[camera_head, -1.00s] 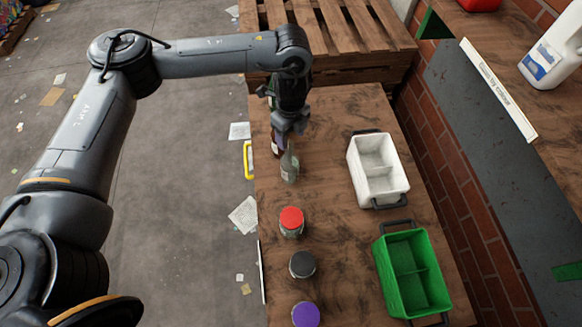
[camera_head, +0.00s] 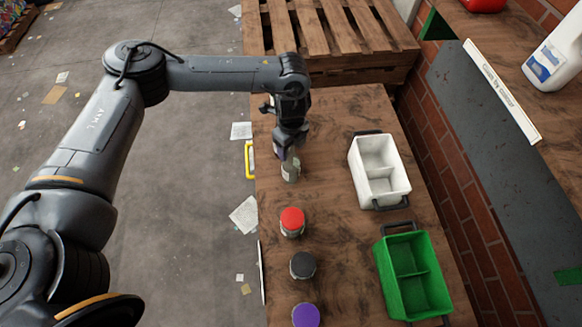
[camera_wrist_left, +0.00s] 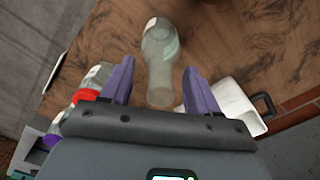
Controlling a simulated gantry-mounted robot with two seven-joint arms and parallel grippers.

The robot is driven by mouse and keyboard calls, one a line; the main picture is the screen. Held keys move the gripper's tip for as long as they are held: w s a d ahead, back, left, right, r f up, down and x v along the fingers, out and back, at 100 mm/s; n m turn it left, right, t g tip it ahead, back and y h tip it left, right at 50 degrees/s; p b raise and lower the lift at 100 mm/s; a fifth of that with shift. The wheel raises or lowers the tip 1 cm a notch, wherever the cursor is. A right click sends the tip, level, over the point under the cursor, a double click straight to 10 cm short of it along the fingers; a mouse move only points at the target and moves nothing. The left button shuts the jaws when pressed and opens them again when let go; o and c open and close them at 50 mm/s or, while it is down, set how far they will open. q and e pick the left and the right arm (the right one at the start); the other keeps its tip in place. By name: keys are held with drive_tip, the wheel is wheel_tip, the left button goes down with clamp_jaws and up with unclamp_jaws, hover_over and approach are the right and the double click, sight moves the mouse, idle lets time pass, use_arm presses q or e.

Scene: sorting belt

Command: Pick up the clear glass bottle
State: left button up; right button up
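The clear glass bottle (camera_head: 290,172) stands on the wooden table below my left gripper (camera_head: 288,150) in the head view. In the left wrist view the bottle (camera_wrist_left: 160,62) lies between the lines of the two purple fingers, with its label visible. My left gripper (camera_wrist_left: 158,88) is open, its fingers apart on either side of the bottle's neck end. I cannot tell whether either finger touches the glass. The gripper hides the bottle's top in the head view. My right gripper is not in view.
Jars with red (camera_head: 292,218), black (camera_head: 302,264) and purple (camera_head: 306,315) lids stand in a row nearer me. A white divided bin (camera_head: 358,160) and a green divided bin (camera_head: 386,275) stand to the right. A wooden pallet crate (camera_head: 345,62) is behind the table.

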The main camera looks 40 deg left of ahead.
use_arm(q)
clamp_jaws()
drive_tip(key=shift+r, duration=0.2)
idle(0.3)
